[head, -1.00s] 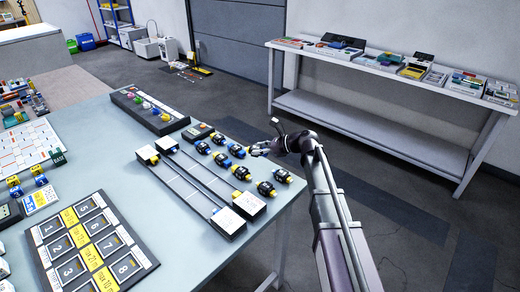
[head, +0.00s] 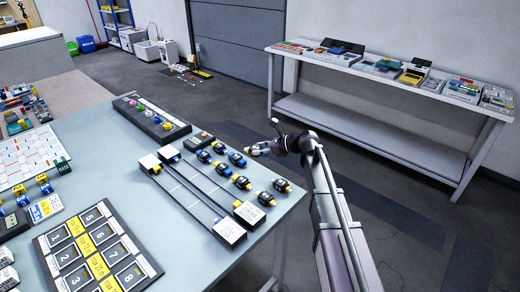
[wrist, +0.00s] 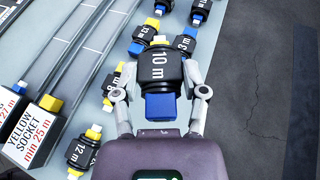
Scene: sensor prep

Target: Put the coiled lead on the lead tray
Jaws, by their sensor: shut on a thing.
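My gripper (head: 262,148) is at the table's right edge in the head view. In the wrist view it is shut on a black coiled lead (wrist: 160,68) marked "10 m", with a yellow plug at the far end and a blue one at the near end. The lead appears held above the table edge. Two long narrow grey trays lie side by side on the table, the left one (head: 188,200) and the right one (head: 212,187). White label blocks stand at their ends. One label (wrist: 32,135) reads "YELLOW SOCKET min 25 m". I cannot tell which is the lead tray.
Several other coiled leads (head: 241,182) lie between the trays and the table edge. A numbered black board (head: 148,268) lies at the front. A panel with coloured buttons (head: 125,104) lies at the back. A loaded bench (head: 285,103) stands beyond, right. Floor separates it from the table.

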